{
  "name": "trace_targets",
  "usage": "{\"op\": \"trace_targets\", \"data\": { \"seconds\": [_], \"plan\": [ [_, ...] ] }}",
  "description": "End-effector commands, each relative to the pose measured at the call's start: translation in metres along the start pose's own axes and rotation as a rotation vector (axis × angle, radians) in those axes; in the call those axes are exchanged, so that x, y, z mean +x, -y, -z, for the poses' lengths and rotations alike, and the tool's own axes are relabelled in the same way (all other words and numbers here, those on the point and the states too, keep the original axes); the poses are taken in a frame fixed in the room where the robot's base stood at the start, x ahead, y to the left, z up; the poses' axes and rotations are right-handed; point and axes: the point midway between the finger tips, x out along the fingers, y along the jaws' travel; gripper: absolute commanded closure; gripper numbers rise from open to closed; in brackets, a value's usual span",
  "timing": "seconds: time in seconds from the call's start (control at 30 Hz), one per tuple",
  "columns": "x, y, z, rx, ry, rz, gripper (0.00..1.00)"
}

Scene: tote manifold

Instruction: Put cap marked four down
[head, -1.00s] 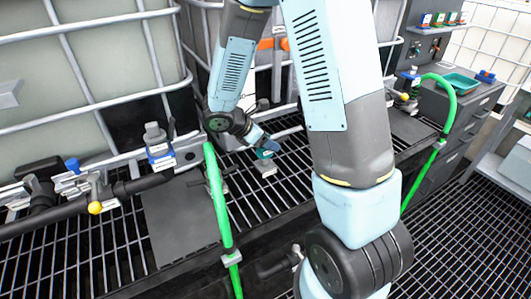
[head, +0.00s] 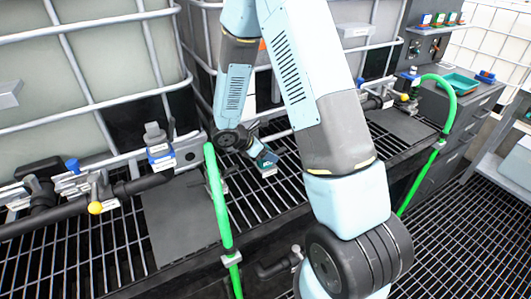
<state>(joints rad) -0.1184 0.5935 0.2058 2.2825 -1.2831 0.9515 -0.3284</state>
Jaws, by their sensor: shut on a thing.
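My gripper (head: 266,163) is small in the head view, left of my large forearm and over the dark grating. It points down and to the right. It is shut on a small pale grey piece (head: 269,173), probably the cap, which shows just below the fingertips. No number can be read on it. I cannot tell whether this piece touches the grating or hangs just above it. The jaws themselves are too small to see clearly.
A green hose (head: 217,190) runs upright left of my gripper. A grey plate (head: 180,220) lies on the grating (head: 82,250) farther left. Pipework with a blue-collared valve (head: 161,155) stands behind. A teal tray (head: 460,84) sits on the grey cabinet at right.

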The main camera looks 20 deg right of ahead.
Motion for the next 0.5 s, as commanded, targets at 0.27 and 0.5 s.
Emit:
{"op": "trace_targets", "data": {
  "seconds": [0.27, 0.5],
  "plan": [
    [0.0004, -0.0002, 0.0008, 0.000, 0.000, -0.001, 0.37],
    [0.0000, -0.0002, 0.0008, 0.000, 0.000, -0.001, 0.14]
  ]
}}
